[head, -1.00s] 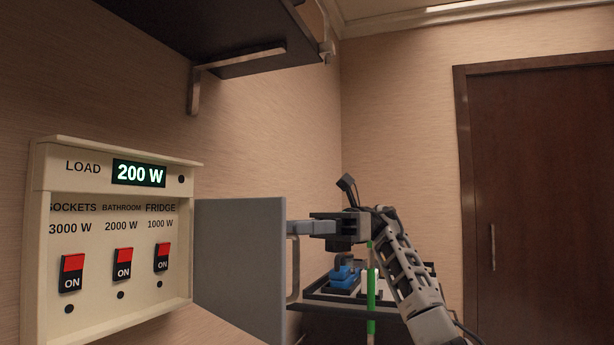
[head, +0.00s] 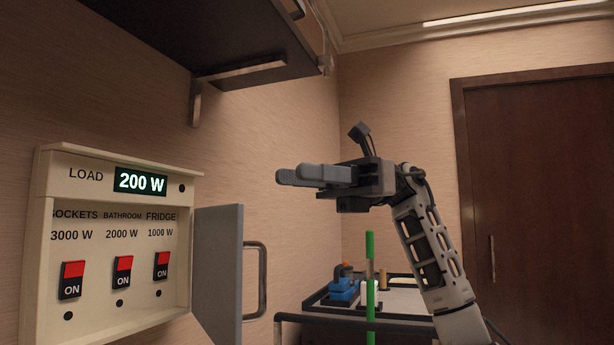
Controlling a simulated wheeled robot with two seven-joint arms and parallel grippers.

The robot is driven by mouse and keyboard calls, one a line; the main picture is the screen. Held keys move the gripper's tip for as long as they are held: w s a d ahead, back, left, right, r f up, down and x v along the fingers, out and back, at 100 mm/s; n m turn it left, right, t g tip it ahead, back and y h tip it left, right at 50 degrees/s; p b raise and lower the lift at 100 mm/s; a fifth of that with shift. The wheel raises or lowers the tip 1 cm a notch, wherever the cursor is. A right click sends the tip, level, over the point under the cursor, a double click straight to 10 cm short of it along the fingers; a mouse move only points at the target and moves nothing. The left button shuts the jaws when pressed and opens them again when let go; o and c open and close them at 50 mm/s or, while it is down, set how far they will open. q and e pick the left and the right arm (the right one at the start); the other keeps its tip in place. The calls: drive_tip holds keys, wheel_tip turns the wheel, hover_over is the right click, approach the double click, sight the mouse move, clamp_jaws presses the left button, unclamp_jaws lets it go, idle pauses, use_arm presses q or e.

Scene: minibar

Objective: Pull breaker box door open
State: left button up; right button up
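The breaker box (head: 100,165) is on the wall at the left, with a lit "200 W" display and three red-topped switches marked ON. Its grey door (head: 220,270) stands swung open at the box's right edge, its face turned to the right with a metal handle (head: 262,280) on it. My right gripper (head: 282,176) is up and to the right of the door, clear of door and handle. Its two fingers point left with a narrow gap between them and nothing in it. My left gripper is out of view.
A dark shelf (head: 190,45) on a metal bracket (head: 240,72) hangs above. A tray (head: 318,300) with blue and other items stands low on the right, behind an upright green rod (head: 370,290). A brown door (head: 545,190) is at the far right.

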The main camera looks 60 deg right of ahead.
drive_tip(key=shift+a+f, duration=0.1)
drive_tip(key=shift+f, duration=0.05)
clamp_jaws()
drive_tip(key=m+t+h, duration=0.9)
drive_tip(key=m, duration=1.7)
approach(224, 270)
drive_tip(key=shift+w+a+f, duration=0.35)
drive_tip(key=shift+a+f, duration=0.05)
drive_tip(key=shift+a, duration=0.3)
drive_tip(key=shift+w+a+f, duration=0.35)
drive_tip(key=shift+a, duration=0.35)
drive_tip(key=shift+y+p, duration=0.3)
drive_tip(key=shift+p, duration=0.05)
